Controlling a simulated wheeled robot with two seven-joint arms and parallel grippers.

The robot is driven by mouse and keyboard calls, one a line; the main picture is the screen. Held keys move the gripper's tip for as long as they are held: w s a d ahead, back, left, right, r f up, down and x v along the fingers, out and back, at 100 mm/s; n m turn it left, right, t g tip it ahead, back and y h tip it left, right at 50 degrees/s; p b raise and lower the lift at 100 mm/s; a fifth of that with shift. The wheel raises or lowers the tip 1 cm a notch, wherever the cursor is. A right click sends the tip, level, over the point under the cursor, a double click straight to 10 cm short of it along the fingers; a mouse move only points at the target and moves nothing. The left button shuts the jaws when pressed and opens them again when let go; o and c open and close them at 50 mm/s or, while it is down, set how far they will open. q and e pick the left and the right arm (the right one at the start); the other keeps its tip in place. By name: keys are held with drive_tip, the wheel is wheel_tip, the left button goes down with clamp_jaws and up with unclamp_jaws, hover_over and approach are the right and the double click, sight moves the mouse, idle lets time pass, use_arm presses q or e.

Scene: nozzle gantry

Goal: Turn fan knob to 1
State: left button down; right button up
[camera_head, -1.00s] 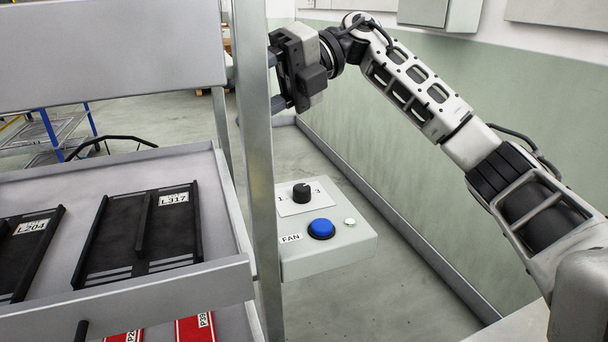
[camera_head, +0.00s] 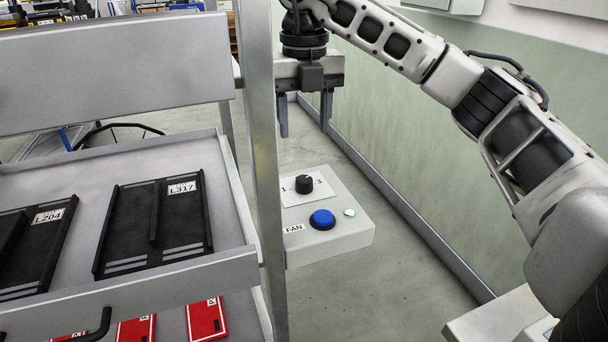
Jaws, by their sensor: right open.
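The fan control box (camera_head: 345,232) is a light grey box fixed beside the rack's post, labelled FAN. On its top is a black knob (camera_head: 304,184) on a white plate marked 1 at left and 3 at right; part of the scale is hidden behind the knob. A blue button (camera_head: 322,219) and a small pale button sit in front of it. My right gripper (camera_head: 305,130) points down above and behind the knob. Its two fingers are apart and empty, not touching the knob. My left gripper is not in view.
The metal post (camera_head: 266,190) stands just left of the box. A tilted grey shelf (camera_head: 165,284) holds black trays labelled L204 and L317, with red items below. A green wall (camera_head: 430,140) runs along the right. Floor is clear between box and wall.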

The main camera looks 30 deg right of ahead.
sight(304, 179)
wheel_tip(304, 179, down, 11)
drive_tip(key=shift+f+p, duration=0.1)
drive_tip(key=shift+p, duration=0.5)
drive_tip(key=c, duration=1)
